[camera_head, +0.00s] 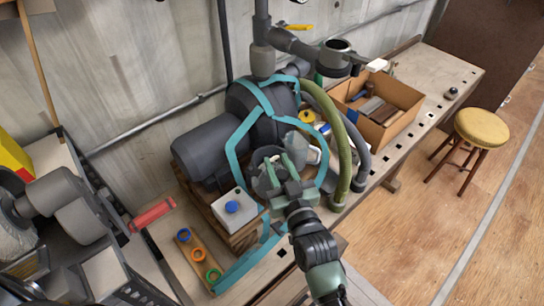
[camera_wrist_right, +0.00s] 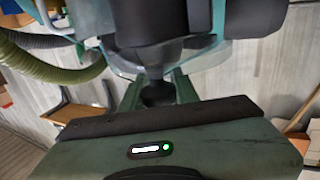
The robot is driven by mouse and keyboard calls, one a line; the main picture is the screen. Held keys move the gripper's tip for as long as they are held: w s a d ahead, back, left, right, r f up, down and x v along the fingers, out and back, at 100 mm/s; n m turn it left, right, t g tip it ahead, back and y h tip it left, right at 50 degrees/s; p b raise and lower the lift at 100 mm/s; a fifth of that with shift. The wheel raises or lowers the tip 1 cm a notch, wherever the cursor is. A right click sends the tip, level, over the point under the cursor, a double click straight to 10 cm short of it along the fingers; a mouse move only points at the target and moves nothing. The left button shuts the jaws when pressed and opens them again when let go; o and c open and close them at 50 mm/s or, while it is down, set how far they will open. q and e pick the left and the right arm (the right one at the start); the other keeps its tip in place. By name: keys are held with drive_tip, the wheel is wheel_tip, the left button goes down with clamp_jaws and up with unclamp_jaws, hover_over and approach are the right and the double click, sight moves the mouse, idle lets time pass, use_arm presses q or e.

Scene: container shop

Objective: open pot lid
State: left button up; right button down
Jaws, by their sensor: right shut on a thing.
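My right gripper (camera_head: 280,166) reaches over the bench from below in the head view. In the right wrist view its two fingers (camera_wrist_right: 158,88) are closed around a dark knob (camera_wrist_right: 157,95). A clear, glass-like lid (camera_wrist_right: 208,55) spreads behind the knob, with dark shapes beyond it. In the head view a dark grey round pot (camera_head: 262,156) shows beside the fingers, and a pale clear edge (camera_head: 313,157) shows to their right. The gripper hides much of the pot and lid, so I cannot tell whether they touch. My left gripper is not in view.
A large grey motor-like machine (camera_head: 205,148) with teal straps stands behind. A white box with a blue knob (camera_head: 234,208) is close on the left. Green and grey hoses (camera_head: 338,135) curve down on the right. A cardboard box (camera_head: 405,97) and a stool (camera_head: 481,127) are farther right.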

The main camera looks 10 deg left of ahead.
drive_tip(key=shift+r, duration=0.15)
idle(0.3)
drive_tip(key=c, duration=1.1)
unclamp_jaws()
drive_tip(key=shift+o, duration=0.2)
